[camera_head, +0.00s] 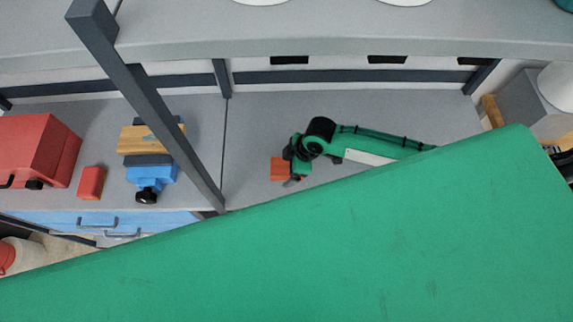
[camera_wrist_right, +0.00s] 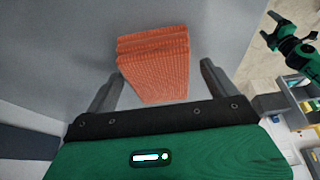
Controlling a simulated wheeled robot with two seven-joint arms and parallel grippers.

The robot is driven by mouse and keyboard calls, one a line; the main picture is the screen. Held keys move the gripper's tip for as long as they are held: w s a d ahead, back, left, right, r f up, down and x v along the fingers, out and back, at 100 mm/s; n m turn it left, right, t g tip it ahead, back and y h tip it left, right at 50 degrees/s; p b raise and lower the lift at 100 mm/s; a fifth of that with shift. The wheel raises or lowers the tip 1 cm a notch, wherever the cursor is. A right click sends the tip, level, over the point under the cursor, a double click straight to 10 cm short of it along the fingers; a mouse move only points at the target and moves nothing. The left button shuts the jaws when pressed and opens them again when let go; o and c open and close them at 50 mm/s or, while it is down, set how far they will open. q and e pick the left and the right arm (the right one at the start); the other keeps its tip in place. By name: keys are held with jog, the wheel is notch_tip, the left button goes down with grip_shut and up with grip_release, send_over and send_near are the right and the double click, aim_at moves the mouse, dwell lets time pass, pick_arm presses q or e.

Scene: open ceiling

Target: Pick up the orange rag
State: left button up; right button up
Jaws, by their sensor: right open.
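The orange rag (camera_head: 278,168) lies on the grey worktop in the head view, a folded, ribbed stack. My right gripper (camera_head: 292,180) is right beside it and partly covers it. In the right wrist view the rag (camera_wrist_right: 155,60) shows between the two grey fingers of my right gripper (camera_wrist_right: 161,74). The fingers are apart, one on each side of the rag, with gaps to it. Another green arm with a dark gripper, seemingly my left one (camera_wrist_right: 290,40), shows at the upper right of the wrist view; its jaws are too small to read.
A dark post (camera_head: 150,105) slants across the worktop's left part. Left of it are a blue vise (camera_head: 150,175) clamping wood, a small red box (camera_head: 91,183) and a red toolbox (camera_head: 40,145). A shelf (camera_head: 300,45) spans above. The worktop around the rag is clear.

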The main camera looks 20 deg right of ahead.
jog(key=shift+f, duration=0.1)
jog(key=shift+f, duration=0.15)
dwell(0.4)
jog(key=c, duration=1.1)
